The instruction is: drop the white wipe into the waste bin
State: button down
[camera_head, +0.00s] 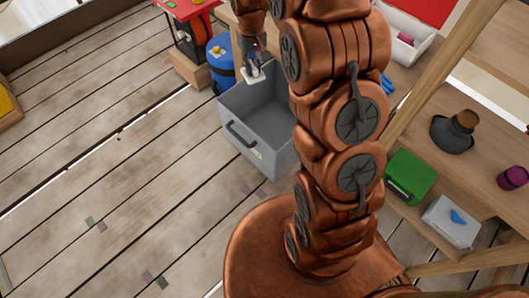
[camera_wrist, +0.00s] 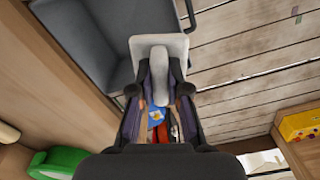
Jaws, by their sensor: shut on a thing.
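The white wipe (camera_head: 257,76) is a small flat white piece. It also shows in the wrist view (camera_wrist: 177,43), with a raised middle part pinched between the fingers. My gripper (camera_head: 254,62) is shut on it; its fingers are close in the wrist view (camera_wrist: 160,87). An open grey bin (camera_head: 252,153) with a dark front handle, apparently the waste bin, stands on the floor. In the head view the wipe appears at the bin's back left rim; its height above the rim is unclear. In the wrist view the bin (camera_wrist: 85,45) lies at upper left. My arm hides its right side.
A blue container (camera_head: 220,62) stands behind the bin, near a red table (camera_head: 188,9). At right, wooden shelves hold a green box (camera_head: 410,175), a light box (camera_head: 452,222) with a blue item, and a dark pot (camera_head: 452,134). The plank floor at left is mostly clear.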

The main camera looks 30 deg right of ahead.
aim_at(273, 134)
jog(key=u, duration=0.3)
jog(key=k, duration=0.7)
jog(key=u, duration=0.95)
jog(key=i, duration=1)
jog(key=z, duration=0.35)
jog(key=i, duration=0.75)
jog(key=z, duration=1.25)
jog(key=i, duration=0.25)
jog(key=z, duration=0.15)
